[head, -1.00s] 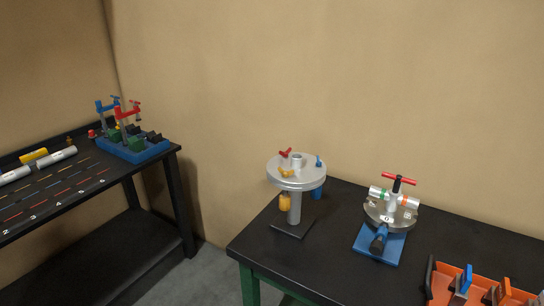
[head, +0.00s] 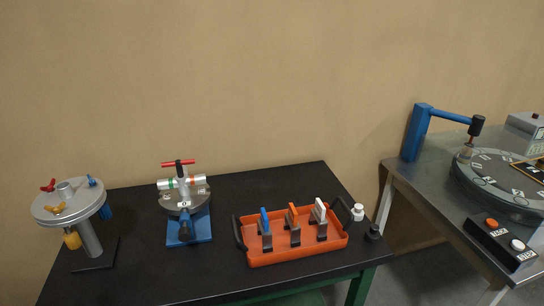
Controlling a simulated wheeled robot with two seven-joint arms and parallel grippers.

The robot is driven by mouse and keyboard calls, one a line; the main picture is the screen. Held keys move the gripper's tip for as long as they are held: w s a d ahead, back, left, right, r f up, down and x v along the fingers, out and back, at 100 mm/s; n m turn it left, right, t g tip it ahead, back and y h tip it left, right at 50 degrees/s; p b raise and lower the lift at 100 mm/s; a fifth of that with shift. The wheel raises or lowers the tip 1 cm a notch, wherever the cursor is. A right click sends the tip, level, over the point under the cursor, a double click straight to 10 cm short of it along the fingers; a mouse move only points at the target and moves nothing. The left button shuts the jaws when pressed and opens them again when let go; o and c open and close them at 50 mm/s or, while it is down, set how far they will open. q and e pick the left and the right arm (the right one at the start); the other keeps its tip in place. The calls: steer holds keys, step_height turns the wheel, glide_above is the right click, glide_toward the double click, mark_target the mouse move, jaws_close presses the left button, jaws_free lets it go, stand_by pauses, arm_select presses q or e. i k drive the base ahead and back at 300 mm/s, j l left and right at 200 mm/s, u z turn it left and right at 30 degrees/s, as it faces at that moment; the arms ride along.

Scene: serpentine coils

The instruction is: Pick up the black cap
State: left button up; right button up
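A small black piece (head: 373,233), which looks like the black cap, stands at the right edge of the black table (head: 130,200) in the head view. A similar small white piece (head: 357,212) stands just behind it and to its left. The black piece is too small to make out in detail. Neither of my grippers is in view.
An orange tray (head: 300,256) with dark handles holds blue, orange and white upright pieces left of the black piece. A blue-based fixture (head: 190,230) and a round grey stand (head: 67,207) are farther left. A gap separates a grey table (head: 410,178) with a dial and buttons (head: 503,245).

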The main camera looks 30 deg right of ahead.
mark_target(372, 233)
steer(key=z, duration=1.55)
